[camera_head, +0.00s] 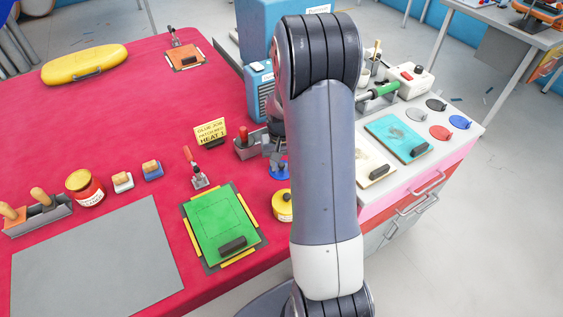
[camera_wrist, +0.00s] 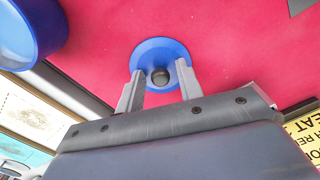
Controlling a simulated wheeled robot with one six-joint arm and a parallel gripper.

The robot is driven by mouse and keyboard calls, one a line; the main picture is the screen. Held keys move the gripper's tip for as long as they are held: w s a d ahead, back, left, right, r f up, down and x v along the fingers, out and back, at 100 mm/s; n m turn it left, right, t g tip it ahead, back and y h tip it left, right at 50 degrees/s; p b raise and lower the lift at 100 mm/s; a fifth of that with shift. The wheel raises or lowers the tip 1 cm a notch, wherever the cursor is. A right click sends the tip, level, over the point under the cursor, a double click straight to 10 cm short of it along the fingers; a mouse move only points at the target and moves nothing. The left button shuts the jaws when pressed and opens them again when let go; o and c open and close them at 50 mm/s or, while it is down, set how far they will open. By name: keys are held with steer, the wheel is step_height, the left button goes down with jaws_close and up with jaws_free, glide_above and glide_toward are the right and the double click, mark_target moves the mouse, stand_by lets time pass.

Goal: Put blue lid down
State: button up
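The blue lid (camera_wrist: 160,55), a round disc with a dark knob, shows in the wrist view over the red tabletop. A blue piece that looks like it (camera_head: 279,170) shows beside my arm in the head view. My gripper (camera_wrist: 161,80) has its fingers apart on either side of the knob, with a gap visible to each side. I cannot tell whether the lid rests on the table. A blue round container (camera_wrist: 28,35) is at the upper left of the wrist view. In the head view my arm hides most of the gripper.
A yellow tin (camera_head: 281,206), a green board (camera_head: 222,223), a toggle clamp (camera_head: 197,172) and a yellow sign (camera_head: 210,132) stand near on the red table (camera_head: 150,95). A side cabinet (camera_head: 455,140) at the right holds coloured discs and a turquoise board (camera_head: 396,138).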

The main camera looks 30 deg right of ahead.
mark_target(282, 164)
steer(key=shift+o, duration=0.3)
step_height(282, 164, up, 12)
steer(key=shift+r, duration=0.2)
stand_by(0.3)
steer(key=shift+f, duration=0.1)
steer(key=shift+f, duration=4.15)
